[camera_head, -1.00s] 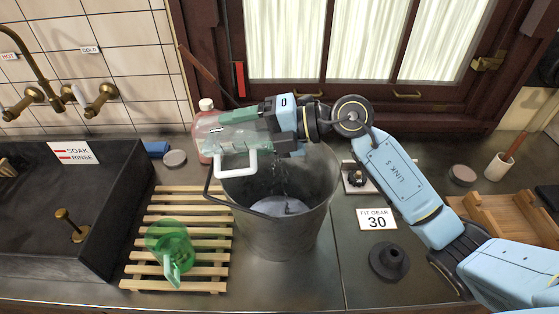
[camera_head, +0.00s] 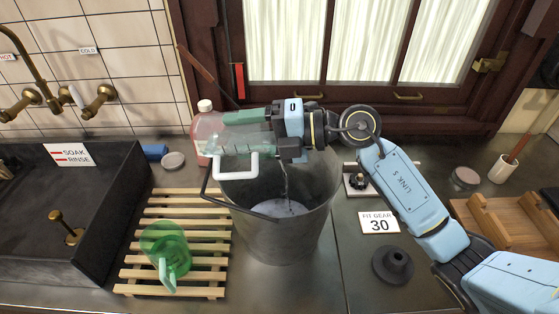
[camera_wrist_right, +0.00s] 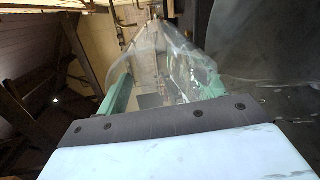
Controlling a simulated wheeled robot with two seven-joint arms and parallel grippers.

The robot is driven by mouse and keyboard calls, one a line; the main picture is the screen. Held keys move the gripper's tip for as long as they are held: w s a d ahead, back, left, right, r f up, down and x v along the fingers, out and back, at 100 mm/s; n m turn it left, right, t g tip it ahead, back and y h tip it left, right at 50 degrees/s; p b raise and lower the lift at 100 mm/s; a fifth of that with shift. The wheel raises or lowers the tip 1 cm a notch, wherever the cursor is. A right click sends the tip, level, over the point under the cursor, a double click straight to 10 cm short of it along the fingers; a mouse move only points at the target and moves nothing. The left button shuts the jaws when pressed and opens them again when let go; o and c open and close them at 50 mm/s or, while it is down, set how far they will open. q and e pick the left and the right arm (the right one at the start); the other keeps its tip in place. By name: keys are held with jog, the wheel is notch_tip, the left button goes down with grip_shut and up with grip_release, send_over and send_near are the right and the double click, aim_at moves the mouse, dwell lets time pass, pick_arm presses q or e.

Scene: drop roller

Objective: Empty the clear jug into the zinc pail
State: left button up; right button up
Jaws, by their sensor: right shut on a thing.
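The clear jug (camera_head: 226,146), with a white handle (camera_head: 240,168), lies tipped well over, above the left rim of the zinc pail (camera_head: 275,237). My right gripper (camera_head: 246,132) is shut on the jug, its green fingers along the jug's sides. The right wrist view shows the clear jug wall (camera_wrist_right: 160,65) between the fingers. A thin dark stream (camera_head: 287,188) falls inside the pail, below the gripper, to a pale liquid surface (camera_head: 284,208). The jug's mouth is not clearly visible. My left gripper is not in view.
A green jug (camera_head: 166,252) stands on a slatted wooden rack (camera_head: 190,212) left of the pail. A pink bottle (camera_head: 205,128) stands behind the clear jug. The sink (camera_head: 98,190) is at left.

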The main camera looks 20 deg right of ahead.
jog(key=shift+s+f+y+b, duration=0.1)
jog(key=shift+f+y+b, duration=0.25)
jog(key=shift+b, duration=0.5)
jog(key=shift+d+f+y+b, duration=0.15)
jog(key=shift+y+b, duration=0.3)
jog(key=shift+b, duration=0.3)
jog(key=shift+d+r+t+y+b, duration=0.25)
jog(key=shift+t+y+b, duration=0.35)
jog(key=shift+b, duration=0.8)
jog(key=shift+r, duration=0.1)
